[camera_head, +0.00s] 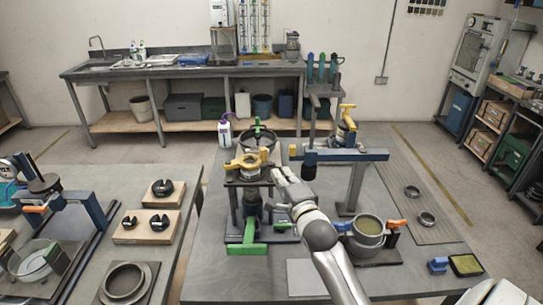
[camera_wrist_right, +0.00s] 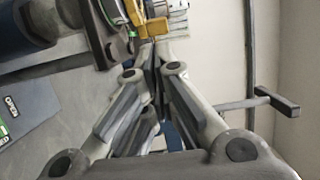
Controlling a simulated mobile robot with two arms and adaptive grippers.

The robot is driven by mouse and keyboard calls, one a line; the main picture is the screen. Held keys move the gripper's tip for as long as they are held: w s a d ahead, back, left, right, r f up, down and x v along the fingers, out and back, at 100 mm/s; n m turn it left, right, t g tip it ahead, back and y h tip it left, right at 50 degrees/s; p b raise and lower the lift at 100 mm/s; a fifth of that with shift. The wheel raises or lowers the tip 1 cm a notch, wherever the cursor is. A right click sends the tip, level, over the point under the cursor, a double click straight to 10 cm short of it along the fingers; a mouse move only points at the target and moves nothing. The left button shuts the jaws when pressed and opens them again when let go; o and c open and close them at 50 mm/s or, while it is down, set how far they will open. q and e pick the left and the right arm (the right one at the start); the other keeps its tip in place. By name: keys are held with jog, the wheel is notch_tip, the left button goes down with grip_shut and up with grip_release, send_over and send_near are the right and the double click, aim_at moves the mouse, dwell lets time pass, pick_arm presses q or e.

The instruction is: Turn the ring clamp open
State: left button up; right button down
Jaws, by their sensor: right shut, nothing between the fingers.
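What looks like the ring clamp is a yellow ring (camera_head: 247,163) with stubby lugs, on a dark stand with a green foot (camera_head: 246,248), near the middle of the head view. My right gripper (camera_head: 277,176) is just to the right of the yellow ring. In the wrist view the right fingers (camera_wrist_right: 154,48) are shut with nothing between them, and their tips are close to a yellow part (camera_wrist_right: 149,20). Whether they touch it I cannot tell. The gripper partly hides the clamp's right side. My left gripper is not in view.
A dark blue beam (camera_head: 345,155) stands just behind and right of my right gripper. A pot (camera_head: 367,235) with an orange handle is at right. A white bottle (camera_head: 225,132) stands behind the clamp. A grey pad (camera_head: 307,278) lies in front.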

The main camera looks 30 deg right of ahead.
pick_arm(q)
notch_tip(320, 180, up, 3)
jog(key=p, duration=0.2)
jog(key=shift+p, duration=0.3)
pick_arm(e)
jog(key=x, duration=0.9)
jog(key=shift+d, duration=0.1)
